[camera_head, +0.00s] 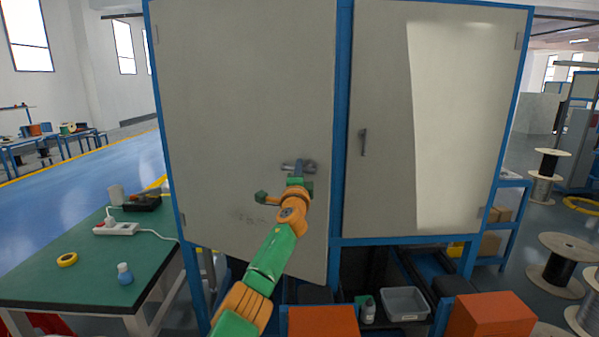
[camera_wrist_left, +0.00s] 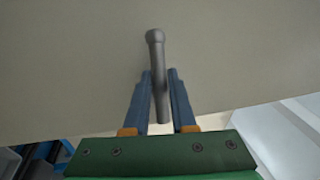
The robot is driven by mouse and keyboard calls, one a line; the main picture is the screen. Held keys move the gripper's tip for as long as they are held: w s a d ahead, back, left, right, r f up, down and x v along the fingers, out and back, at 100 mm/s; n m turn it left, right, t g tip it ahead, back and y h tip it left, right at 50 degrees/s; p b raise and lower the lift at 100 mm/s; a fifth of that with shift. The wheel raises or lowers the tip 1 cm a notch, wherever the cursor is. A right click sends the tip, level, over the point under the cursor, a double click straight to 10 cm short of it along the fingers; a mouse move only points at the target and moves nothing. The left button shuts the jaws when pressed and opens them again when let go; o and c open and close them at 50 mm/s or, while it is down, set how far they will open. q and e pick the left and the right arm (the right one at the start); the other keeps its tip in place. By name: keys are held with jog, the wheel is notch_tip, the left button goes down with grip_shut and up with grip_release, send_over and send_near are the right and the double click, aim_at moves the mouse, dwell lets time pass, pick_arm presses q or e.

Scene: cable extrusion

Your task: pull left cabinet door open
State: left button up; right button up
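The left cabinet door (camera_head: 240,100) is a plain grey panel, ajar. Its right edge stands out toward me from the blue frame, and its bottom edge slants. Its door handle (camera_head: 289,167) lies about level near the door's right edge. In the left wrist view the handle is a grey bar (camera_wrist_left: 155,50) passing between the two blue fingers. My left gripper (camera_head: 299,168) is at the handle, with its fingers close on both sides of the bar, and appears shut on it. The fingertips are small and partly hidden in the head view. My right gripper is not in view.
The right cabinet door (camera_head: 385,80) is closed, with an upright handle (camera_head: 363,142). A green-topped table (camera_head: 75,265) stands to the left of the cabinet. Orange boxes (camera_head: 490,315) and a grey bin (camera_head: 404,303) are low in front. Cable spools (camera_head: 560,262) stand at right.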

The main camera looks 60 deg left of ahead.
pick_arm(q)
jog(key=o, duration=0.3)
jog(key=shift+s+a, duration=0.1)
jog(key=b+v, duration=0.2)
jog(key=v, duration=0.5)
jog(key=shift+b, duration=0.3)
jog(key=shift+c, duration=0.3)
